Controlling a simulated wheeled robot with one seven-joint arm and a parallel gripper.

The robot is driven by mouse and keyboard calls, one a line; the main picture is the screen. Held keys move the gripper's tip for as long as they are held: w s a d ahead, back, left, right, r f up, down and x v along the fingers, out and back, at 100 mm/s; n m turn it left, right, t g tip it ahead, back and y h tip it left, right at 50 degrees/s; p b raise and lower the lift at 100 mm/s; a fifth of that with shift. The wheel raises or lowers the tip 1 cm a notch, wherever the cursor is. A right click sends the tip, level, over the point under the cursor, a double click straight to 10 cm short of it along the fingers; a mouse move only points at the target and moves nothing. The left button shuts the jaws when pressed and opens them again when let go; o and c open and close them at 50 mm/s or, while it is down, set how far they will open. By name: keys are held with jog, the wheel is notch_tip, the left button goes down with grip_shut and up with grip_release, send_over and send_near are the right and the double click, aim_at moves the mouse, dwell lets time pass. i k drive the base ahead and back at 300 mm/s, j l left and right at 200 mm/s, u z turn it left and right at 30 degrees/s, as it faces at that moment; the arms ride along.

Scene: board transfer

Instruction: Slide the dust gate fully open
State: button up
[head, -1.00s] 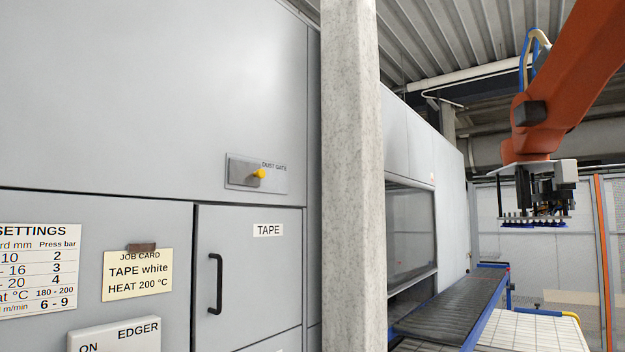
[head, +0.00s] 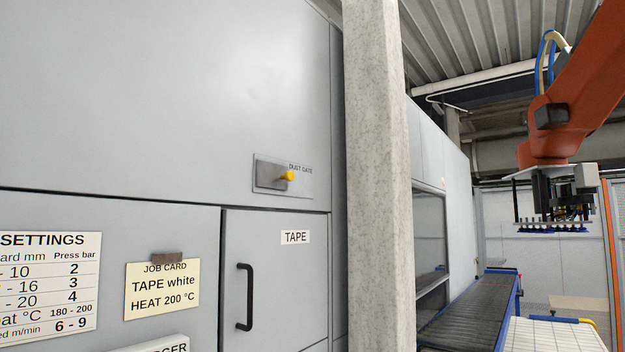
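The dust gate (head: 268,175) is a small grey plate on the upper machine panel, labelled DUST GATE. Its yellow knob (head: 288,176) sticks out near the middle of the plate, under the label. I cannot tell how far open the gate is. My gripper is not in view.
A TAPE door (head: 285,275) with a black handle (head: 245,297) is below the gate. A concrete column (head: 378,180) stands just right of it. A job card (head: 162,290) and settings sheet (head: 45,285) are at lower left.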

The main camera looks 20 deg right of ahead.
aim_at(270, 174)
jog(key=i+l+u, duration=0.25)
jog(key=u, duration=0.2)
jog(key=i+l+u, duration=0.2)
jog(key=l+u, duration=0.3)
jog(key=i+l+u, duration=0.15)
jog(key=l+u, duration=0.15)
jog(key=u, duration=0.15)
jog(key=l+u, duration=1.45)
jog(key=k+j, duration=0.05)
jog(key=j, duration=0.05)
